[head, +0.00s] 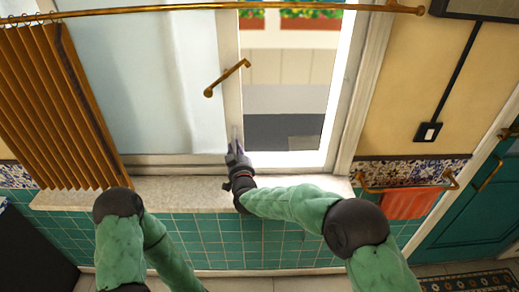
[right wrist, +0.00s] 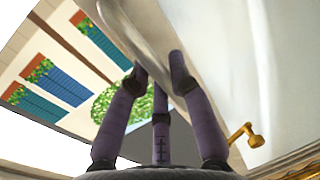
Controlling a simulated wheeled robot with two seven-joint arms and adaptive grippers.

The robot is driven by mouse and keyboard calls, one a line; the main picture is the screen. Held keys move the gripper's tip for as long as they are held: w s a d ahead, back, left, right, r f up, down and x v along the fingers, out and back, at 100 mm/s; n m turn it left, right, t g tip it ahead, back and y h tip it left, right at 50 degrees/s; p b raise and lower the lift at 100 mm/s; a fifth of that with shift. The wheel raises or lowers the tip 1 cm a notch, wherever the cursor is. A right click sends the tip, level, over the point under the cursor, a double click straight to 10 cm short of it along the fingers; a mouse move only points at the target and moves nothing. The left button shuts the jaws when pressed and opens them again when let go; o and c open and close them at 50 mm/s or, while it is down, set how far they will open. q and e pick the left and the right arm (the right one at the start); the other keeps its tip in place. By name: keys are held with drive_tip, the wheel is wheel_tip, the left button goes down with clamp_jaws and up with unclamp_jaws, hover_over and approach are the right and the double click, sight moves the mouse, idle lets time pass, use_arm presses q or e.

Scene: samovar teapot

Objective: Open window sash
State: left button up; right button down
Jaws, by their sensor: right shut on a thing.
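The window sash (head: 150,80) is a pale frosted pane in a white frame, on the left side of the window in the head view. A brass handle (head: 228,78) sits aslant on its right stile. To the right of that stile the window is open to the outside. My right gripper (head: 237,143) is at the lower end of the stile, above the sill. In the right wrist view its purple fingers (right wrist: 157,75) are shut on the edge of the sash, with the brass handle (right wrist: 243,134) to the right. My left gripper is out of view; only the left arm shows.
A stone sill (head: 190,196) runs below the window over green tiles. An orange curtain (head: 62,100) hangs at the left from a brass rod (head: 290,6). A towel rail with an orange towel (head: 410,203) is at the right, beside a teal door (head: 470,215).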

drive_tip(key=shift+a, duration=2.05)
drive_tip(key=c, duration=1.1)
unclamp_jaws()
drive_tip(key=v, duration=1.2)
drive_tip(key=shift+s, duration=0.1)
